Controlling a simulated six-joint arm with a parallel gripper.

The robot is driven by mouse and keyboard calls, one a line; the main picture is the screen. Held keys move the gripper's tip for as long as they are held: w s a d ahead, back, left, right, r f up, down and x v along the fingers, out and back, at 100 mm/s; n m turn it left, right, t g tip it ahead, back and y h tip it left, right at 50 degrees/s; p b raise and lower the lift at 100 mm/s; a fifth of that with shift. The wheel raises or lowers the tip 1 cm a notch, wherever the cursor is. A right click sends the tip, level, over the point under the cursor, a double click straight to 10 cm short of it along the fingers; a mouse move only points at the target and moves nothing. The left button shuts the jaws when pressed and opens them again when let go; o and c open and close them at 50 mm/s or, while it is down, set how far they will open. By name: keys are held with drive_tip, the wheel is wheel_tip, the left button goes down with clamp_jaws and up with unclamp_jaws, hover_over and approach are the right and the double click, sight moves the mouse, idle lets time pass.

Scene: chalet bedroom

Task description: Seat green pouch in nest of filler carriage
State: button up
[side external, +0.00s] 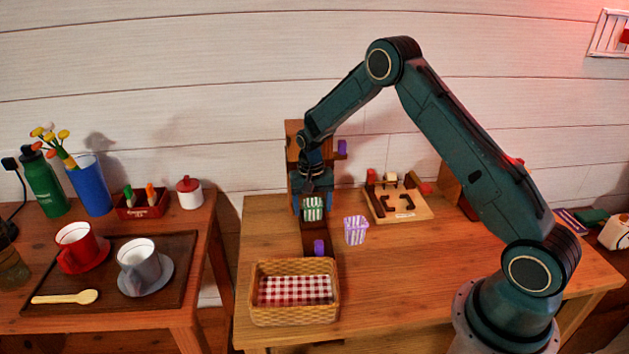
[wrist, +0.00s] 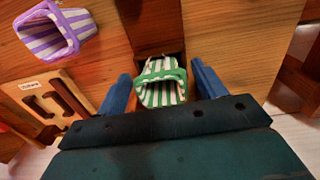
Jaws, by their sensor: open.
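The green-and-white striped pouch (side external: 313,209) stands upright at the filler carriage (side external: 314,238), a dark wooden piece on the table. In the wrist view the pouch (wrist: 161,84) sits between my two blue fingers, with a gap visible on each side. My gripper (side external: 312,196) is open and points down around the pouch. The wrist view also shows my gripper (wrist: 164,86). The nest is mostly hidden under the pouch, so I cannot tell how deep the pouch sits.
A purple striped pouch (side external: 355,230) stands to the right. A basket with checked cloth (side external: 295,311) is in front. A wooden board with dark blocks (side external: 398,215) lies behind right. The filler's wooden upright (side external: 294,135) rises behind my gripper. The table's right front is clear.

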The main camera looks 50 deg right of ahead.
wheel_tip(320, 180, up, 10)
drive_tip(key=shift+r, duration=0.25)
drive_tip(key=shift+w, duration=0.1)
idle(0.6)
drive_tip(key=s+a+r+n+t, duration=0.2)
drive_tip(key=s+a+r, duration=0.2)
drive_tip(key=s+r, duration=0.4)
drive_tip(key=s+a+r+n+t, duration=0.1)
drive_tip(key=s+a+r+n, duration=0.3)
drive_tip(key=r, duration=0.6)
drive_tip(key=s+a+n+t, duration=0.1)
drive_tip(key=s+a, duration=0.1)
drive_tip(key=s, duration=0.8)
drive_tip(key=s+a+r+n+t, duration=0.1)
drive_tip(key=s+a+t, duration=0.1)
drive_tip(key=s, duration=0.9)
drive_tip(key=shift+r+n, duration=0.3)
drive_tip(key=shift+n, duration=0.1)
